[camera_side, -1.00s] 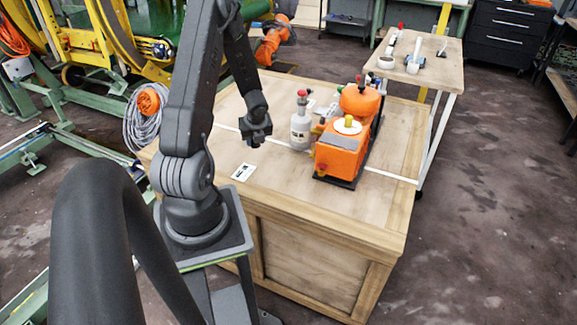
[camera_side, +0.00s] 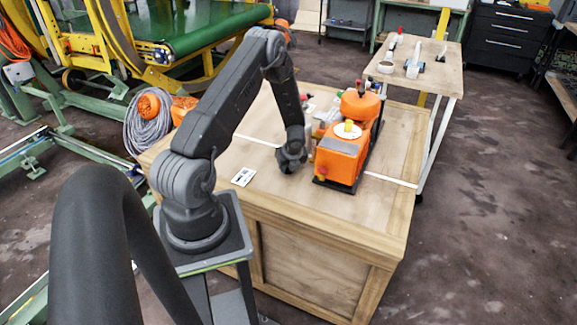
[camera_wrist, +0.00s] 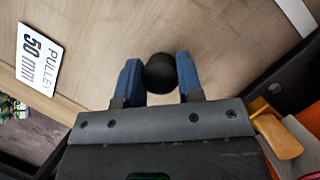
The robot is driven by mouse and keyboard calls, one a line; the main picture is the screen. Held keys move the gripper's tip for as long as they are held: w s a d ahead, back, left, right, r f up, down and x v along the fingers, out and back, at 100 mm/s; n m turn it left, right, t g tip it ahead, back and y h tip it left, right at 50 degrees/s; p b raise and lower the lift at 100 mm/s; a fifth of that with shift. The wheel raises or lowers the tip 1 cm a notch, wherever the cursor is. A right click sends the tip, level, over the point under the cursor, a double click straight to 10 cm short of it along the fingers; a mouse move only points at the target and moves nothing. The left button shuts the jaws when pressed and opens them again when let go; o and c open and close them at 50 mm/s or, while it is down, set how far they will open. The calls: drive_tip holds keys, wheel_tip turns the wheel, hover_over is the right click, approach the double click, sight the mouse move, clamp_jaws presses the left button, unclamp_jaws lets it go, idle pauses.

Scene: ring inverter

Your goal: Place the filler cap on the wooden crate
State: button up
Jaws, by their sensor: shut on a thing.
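My gripper (camera_wrist: 157,84) shows in the wrist view with its two blue fingers shut on a round black cap (camera_wrist: 160,71), which looks like the filler cap. In the side view my gripper (camera_side: 291,163) is low over the wooden crate (camera_side: 270,199), just left of the orange machine. The cap cannot be made out in that view. The pale crate top (camera_wrist: 120,35) fills most of the wrist view behind the cap. I cannot tell whether the cap touches it.
The orange machine (camera_side: 338,164) stands close to the right of my gripper, with a white disc and yellow knob on top. A white "PULLEY 50 mm" label (camera_wrist: 40,58) lies on the crate top. The crate's front right top is clear. My arm partly hides a bottle.

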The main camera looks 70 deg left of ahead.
drive_tip(key=shift+f, duration=0.15)
drive_tip(key=o, duration=0.9)
